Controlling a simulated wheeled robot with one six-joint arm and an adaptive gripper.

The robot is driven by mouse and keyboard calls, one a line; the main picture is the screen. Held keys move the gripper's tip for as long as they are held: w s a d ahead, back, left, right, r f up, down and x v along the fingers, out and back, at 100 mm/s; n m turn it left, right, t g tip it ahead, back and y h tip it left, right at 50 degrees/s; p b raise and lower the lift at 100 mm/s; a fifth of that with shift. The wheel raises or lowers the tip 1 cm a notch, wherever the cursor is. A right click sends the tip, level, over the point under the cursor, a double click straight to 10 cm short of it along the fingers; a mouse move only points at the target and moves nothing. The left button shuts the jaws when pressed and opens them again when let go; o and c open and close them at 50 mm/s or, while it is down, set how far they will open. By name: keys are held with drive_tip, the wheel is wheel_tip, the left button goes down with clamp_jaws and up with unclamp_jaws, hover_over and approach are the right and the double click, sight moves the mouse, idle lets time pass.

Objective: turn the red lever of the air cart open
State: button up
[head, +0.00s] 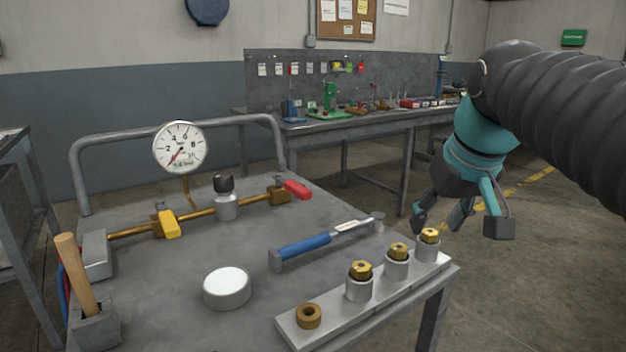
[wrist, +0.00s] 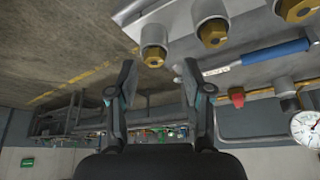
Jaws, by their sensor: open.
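The air cart (head: 190,262) is a grey metal table with a push rail. A brass pipe runs across its top, with a red lever (head: 297,189) at the right end and a yellow lever (head: 169,224) further left. The red lever also shows in the wrist view (wrist: 237,97), beyond and to the right of the fingers. A round dial gauge (head: 180,147) rises from the pipe, its needle low. My gripper (head: 465,222) is open and empty, past the right edge of the cart and apart from the lever. It also shows in the wrist view (wrist: 159,85).
A blue-handled wrench (head: 305,246) lies on the cart in front of the red lever. A plate (head: 375,308) with several brass-topped fittings lines the right front edge. A white round cap (head: 227,287) and a wooden handle (head: 76,274) are nearer. A workbench (head: 370,126) stands behind.

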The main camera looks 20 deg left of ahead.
drive_tip(key=w+a+r+n+y, duration=0.1)
drive_tip(key=w+a+r+n, duration=0.2)
drive_tip(key=w+a+r, duration=0.65)
drive_tip(key=n+g+p, duration=0.1)
drive_tip(key=n+g, duration=0.1)
drive_tip(key=n, duration=0.1)
approach(299, 187)
drive_tip(key=shift+y, duration=0.3)
drive_tip(key=b+x, duration=0.2)
drive_tip(key=x, duration=0.6)
drive_tip(key=shift+w+f, duration=0.1)
drive_tip(key=shift+f, duration=0.3)
drive_tip(key=shift+d, duration=0.1)
clamp_jaws()
drive_tip(key=shift+d, duration=0.1)
